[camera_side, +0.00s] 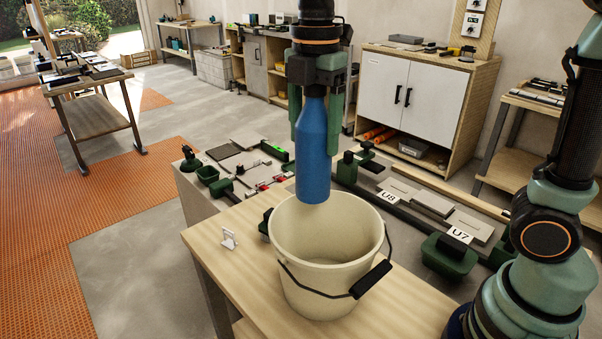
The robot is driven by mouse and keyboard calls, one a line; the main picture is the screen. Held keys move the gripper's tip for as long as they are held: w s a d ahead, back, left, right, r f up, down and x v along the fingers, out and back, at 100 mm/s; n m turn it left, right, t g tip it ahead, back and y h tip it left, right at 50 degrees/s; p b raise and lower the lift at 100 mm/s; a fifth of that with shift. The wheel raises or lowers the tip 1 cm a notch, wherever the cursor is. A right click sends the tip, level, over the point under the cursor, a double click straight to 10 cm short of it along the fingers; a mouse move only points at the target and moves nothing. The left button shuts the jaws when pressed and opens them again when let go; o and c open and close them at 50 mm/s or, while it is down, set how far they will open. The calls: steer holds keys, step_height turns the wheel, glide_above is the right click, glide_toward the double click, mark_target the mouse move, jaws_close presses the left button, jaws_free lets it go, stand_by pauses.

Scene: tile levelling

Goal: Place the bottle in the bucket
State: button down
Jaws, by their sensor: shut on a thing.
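A blue bottle (313,155) hangs upright from my gripper (315,100), which is shut on its upper part. The green fingers lie on either side of the bottle's neck and shoulder. A cream bucket (325,275) with a black wire handle and dark grip stands on the wooden table. In the side view the bottle's lower end overlaps the bucket's back rim and appears over the mouth. I cannot tell exactly how far above or behind the opening it is. The visible inside of the bucket looks empty.
The wooden table (400,310) has bare room at its front and left. A small white clip-like piece (229,238) lies left of the bucket. Behind are a grey bench with tiles, green fixtures, a dark green box (449,256) and labels U8 and U7.

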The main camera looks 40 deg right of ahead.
steer(key=s+f, duration=0.2)
steer(key=f, duration=0.8)
steer(key=s+f, duration=0.2)
steer(key=f, duration=0.8)
steer(key=shift+a, duration=0.35)
steer(key=shift+f, duration=0.15)
steer(key=shift+f, duration=0.1)
jaws_free()
